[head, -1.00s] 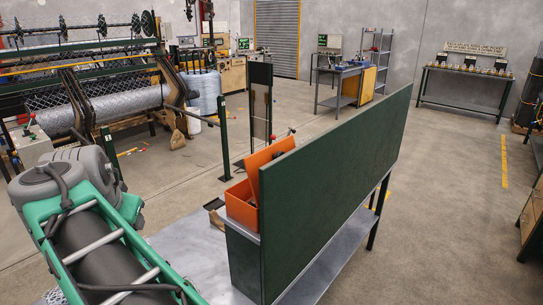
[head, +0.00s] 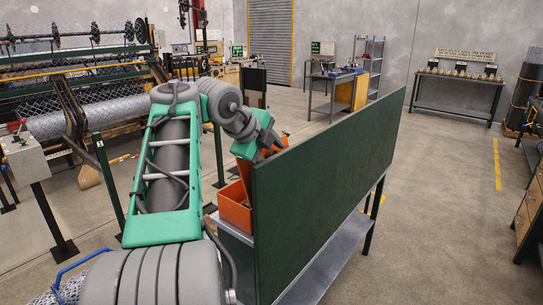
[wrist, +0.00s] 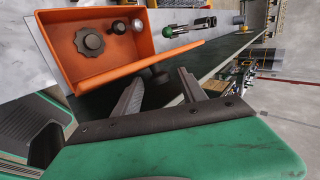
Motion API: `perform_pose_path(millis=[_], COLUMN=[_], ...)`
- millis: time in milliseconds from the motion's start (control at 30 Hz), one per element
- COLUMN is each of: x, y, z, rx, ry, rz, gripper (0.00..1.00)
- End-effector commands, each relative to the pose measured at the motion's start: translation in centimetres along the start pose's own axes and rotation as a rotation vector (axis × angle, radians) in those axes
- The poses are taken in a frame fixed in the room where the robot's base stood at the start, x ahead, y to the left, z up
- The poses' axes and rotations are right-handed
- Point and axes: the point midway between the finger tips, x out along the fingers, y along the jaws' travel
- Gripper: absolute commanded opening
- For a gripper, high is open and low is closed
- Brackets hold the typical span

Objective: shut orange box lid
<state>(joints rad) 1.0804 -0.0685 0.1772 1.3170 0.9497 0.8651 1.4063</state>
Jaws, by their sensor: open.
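The orange box (head: 235,212) stands on the grey bench behind the dark green panel. Its orange lid (head: 245,172) stands raised, partly hidden by my gripper and the panel. My gripper (head: 272,148) is at the upper part of the lid; the head view does not show whether they touch. In the wrist view the open box (wrist: 72,50) shows a dark knob (wrist: 90,42) and small round parts inside. An orange strip along its near side seems to be the lid (wrist: 165,64), seen nearly edge-on. The gripper (wrist: 160,80) is open, its two fingers apart with nothing visible between them.
The tall dark green panel (head: 325,205) stands right beside the box and blocks the right side. The wrist view shows a tool with a green part (wrist: 188,28) beyond the box. Wire-mesh machinery (head: 80,95) stands at the left. The floor at right is open.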

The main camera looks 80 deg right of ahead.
Motion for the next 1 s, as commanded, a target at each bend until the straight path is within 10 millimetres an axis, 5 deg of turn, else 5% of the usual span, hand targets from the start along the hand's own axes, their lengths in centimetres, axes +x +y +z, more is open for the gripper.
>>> perform_pose_path(millis=[200, 800, 1000], x=[0.02, -0.04, -0.05], y=[-0.01, -0.04, -0.06], z=[0.04, 0.05, 0.05], rx=[-0.001, -0.001, -0.001], ry=[-0.001, -0.002, -0.002], rz=[0.0, -0.001, -0.002], gripper=[0.48, 0.0, 0.0])
